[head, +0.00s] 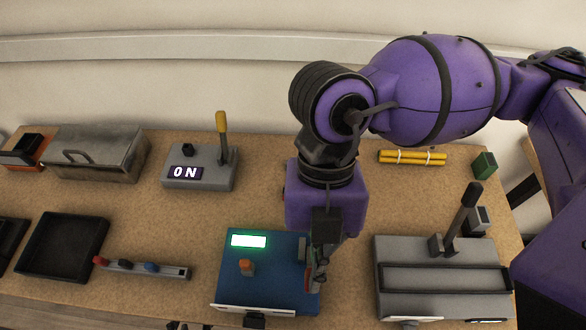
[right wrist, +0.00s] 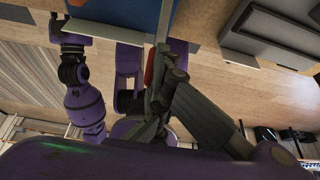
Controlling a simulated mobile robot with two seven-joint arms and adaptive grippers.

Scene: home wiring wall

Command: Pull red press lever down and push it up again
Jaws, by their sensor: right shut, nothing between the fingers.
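A blue box (head: 262,272) with a lit green display (head: 248,240) and an orange knob (head: 246,267) stands at the table's front middle. My right gripper (head: 316,282) points down at its right side, shut and empty. In the right wrist view, the shut fingers (right wrist: 155,95) are close to a red part (right wrist: 149,68), probably the red press lever, beside the blue box (right wrist: 115,10). I cannot tell whether they touch.
A grey press-like box (head: 445,303) with a dark upright lever (head: 464,209) stands right of the blue box. A grey switch box (head: 200,172) reading ON, a metal box (head: 98,160), a black tray (head: 62,246) and yellow sticks (head: 412,157) lie around. Bare table shows between them.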

